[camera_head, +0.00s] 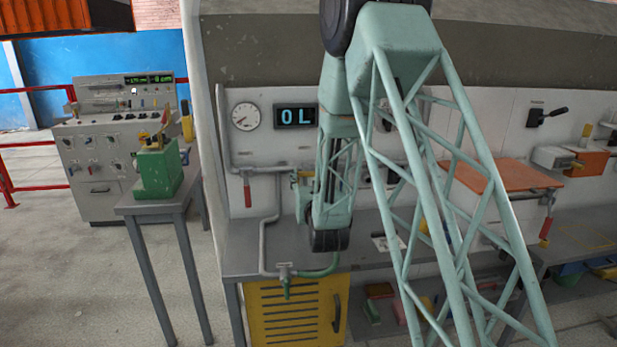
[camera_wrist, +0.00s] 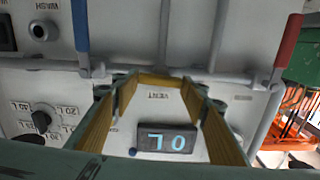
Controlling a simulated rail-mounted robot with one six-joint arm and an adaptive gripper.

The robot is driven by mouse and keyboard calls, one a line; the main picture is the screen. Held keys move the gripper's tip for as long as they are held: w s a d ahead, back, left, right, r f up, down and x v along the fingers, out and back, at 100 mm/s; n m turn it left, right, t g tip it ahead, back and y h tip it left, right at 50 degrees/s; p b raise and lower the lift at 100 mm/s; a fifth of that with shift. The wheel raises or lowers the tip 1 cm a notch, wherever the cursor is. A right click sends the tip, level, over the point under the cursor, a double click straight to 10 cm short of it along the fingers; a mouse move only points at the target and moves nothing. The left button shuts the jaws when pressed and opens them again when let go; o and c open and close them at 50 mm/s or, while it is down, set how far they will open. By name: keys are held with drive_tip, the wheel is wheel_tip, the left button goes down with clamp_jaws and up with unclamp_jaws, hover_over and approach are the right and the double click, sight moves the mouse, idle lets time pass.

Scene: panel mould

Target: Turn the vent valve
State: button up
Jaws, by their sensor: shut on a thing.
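The vent valve shows as a yellow handle (camera_wrist: 160,80) on the pipe beside the VENT label in the wrist view, which is upside down. My gripper (camera_wrist: 158,84) has its two yellow-padded fingers either side of this handle and is shut on it. In the head view my gripper (camera_head: 301,190) is at the panel's pipework, with a bit of yellow (camera_head: 294,178) showing beside it. My arm hides part of the valve there, and the handle's exact angle is hard to tell.
A display (camera_head: 296,116) reads "0L" next to a round gauge (camera_head: 243,116). A red-handled valve (camera_head: 247,190) hangs at the left; a blue handle (camera_wrist: 80,25) is on the other side in the wrist view. The bench (camera_head: 240,262) lies below, above a yellow cabinet (camera_head: 275,315).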

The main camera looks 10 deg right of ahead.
drive_tip(key=shift+m, duration=0.3)
drive_tip(key=m, duration=0.3)
drive_tip(key=shift+d+m, duration=0.1)
drive_tip(key=shift+m, duration=0.2)
drive_tip(key=m, duration=0.4)
drive_tip(key=shift+m, duration=0.3)
drive_tip(key=m, duration=0.4)
drive_tip(key=shift+d+f, duration=0.1)
drive_tip(key=shift+f, duration=0.05)
drive_tip(key=shift+m, duration=2.2)
drive_tip(key=o, duration=0.9)
